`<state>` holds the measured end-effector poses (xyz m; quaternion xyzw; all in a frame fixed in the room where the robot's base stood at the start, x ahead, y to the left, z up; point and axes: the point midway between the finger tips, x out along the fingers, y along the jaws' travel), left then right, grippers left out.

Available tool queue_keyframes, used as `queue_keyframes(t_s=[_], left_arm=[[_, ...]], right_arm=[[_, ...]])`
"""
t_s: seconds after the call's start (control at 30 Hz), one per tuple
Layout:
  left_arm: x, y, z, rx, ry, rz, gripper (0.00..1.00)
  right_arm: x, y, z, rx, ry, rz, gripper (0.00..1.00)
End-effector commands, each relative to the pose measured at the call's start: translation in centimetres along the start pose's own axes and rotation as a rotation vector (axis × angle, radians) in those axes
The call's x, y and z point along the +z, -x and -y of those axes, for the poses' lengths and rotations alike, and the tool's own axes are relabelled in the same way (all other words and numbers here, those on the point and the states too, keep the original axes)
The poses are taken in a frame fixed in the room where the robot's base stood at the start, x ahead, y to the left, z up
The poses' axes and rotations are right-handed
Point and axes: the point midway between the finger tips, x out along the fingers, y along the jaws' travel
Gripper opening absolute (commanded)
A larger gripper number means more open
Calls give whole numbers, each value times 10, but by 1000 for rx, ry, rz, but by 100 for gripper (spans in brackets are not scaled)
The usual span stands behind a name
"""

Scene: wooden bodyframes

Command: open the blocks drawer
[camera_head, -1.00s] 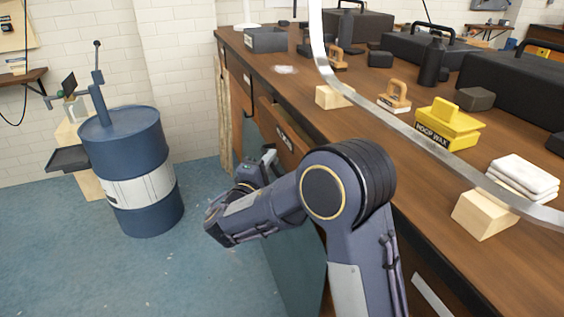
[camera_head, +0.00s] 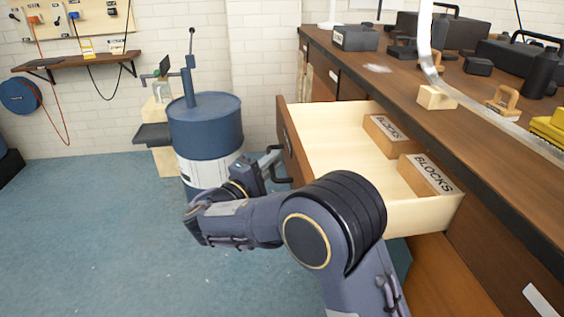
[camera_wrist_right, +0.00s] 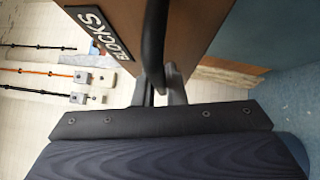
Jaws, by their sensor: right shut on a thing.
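The blocks drawer (camera_head: 340,125) stands far out from the workbench in the head view. Its pale inside shows two wooden blocks with BLOCKS labels at the right end. Its brown front (camera_head: 289,143) faces left, and the BLOCKS label (camera_wrist_right: 98,32) on that front shows in the right wrist view. My right gripper (camera_head: 276,160) is shut on the dark drawer handle (camera_wrist_right: 155,45); the wrist view shows its fingers (camera_wrist_right: 160,92) at the handle bar. My left gripper is out of view.
The workbench top (camera_head: 390,85) holds black cases, a curved metal strip and small wooden blocks. A blue barrel (camera_head: 205,130) stands close behind and left of my right gripper. Blue floor (camera_head: 90,230) is clear at the left.

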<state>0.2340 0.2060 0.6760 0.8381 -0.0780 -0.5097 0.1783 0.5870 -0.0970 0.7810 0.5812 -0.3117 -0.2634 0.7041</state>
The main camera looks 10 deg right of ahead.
Motion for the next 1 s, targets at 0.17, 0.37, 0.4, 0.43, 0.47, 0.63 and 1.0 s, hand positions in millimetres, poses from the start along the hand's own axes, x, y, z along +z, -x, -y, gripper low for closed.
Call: queue_keyframes(t_s=[0.17, 0.37, 0.4, 0.43, 0.47, 0.63, 1.0], left_arm=[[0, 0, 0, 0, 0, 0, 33], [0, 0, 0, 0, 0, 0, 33], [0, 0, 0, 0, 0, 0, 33], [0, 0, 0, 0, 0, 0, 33], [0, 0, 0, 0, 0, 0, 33], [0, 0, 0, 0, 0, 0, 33], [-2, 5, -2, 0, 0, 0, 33]], right_arm=[[-1, 2, 2, -3, 4, 1, 0], [-1, 1, 2, -3, 4, 1, 12], [-1, 1, 2, -2, 3, 1, 17], [-1, 1, 2, -2, 3, 1, 21], [-1, 1, 1, -2, 3, 1, 25], [-1, 1, 1, -1, 2, 1, 32], [-1, 24, -2, 0, 2, -3, 32]])
